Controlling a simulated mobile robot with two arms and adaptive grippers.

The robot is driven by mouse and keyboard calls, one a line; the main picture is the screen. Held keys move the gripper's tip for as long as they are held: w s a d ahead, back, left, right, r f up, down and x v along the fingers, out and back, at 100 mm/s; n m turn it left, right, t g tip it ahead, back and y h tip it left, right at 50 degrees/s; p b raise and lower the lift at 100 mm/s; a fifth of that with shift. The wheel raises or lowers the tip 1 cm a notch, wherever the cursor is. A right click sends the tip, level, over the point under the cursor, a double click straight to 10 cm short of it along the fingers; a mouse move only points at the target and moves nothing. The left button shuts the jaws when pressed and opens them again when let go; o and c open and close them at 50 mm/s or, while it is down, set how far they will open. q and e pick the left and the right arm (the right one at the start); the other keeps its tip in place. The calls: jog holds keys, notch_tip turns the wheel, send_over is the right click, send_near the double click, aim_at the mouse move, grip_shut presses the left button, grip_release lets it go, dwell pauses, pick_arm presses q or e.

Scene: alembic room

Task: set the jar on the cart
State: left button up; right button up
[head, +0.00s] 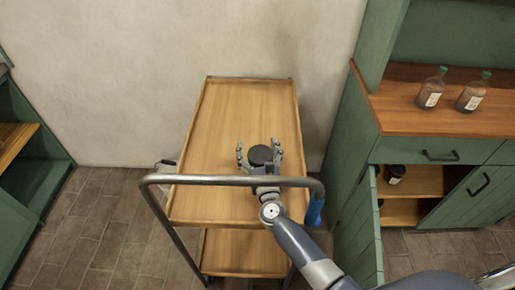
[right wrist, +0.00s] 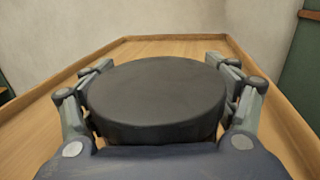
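A jar with a broad, dark round lid (head: 261,156) is over the near-right part of the cart's (head: 225,115) wooden top. In the right wrist view the lid (right wrist: 158,95) fills the middle and hides most of the jar's body. I cannot see the jar's base touching the top. My right gripper (head: 258,148) reaches over the cart's handle with one finger on each side of the jar. Its fingers are spread, and a small gap shows between the left finger and the lid in the head view. My left gripper is not in view.
The cart's metal handle (head: 235,180) crosses beneath my right arm. A green cabinet (head: 415,150) on the right has an open door, a dark jar (head: 395,173) inside and two bottles (head: 431,90) on top. The cart top's far part is clear.

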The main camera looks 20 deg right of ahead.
aim_at(260, 164)
jog(key=shift+s, duration=0.3)
jog(key=s, duration=0.4)
jog(key=s+b, duration=0.1)
jog(key=s, duration=0.2)
jog(key=shift+a+r, duration=0.15)
jog(key=shift+a, duration=0.15)
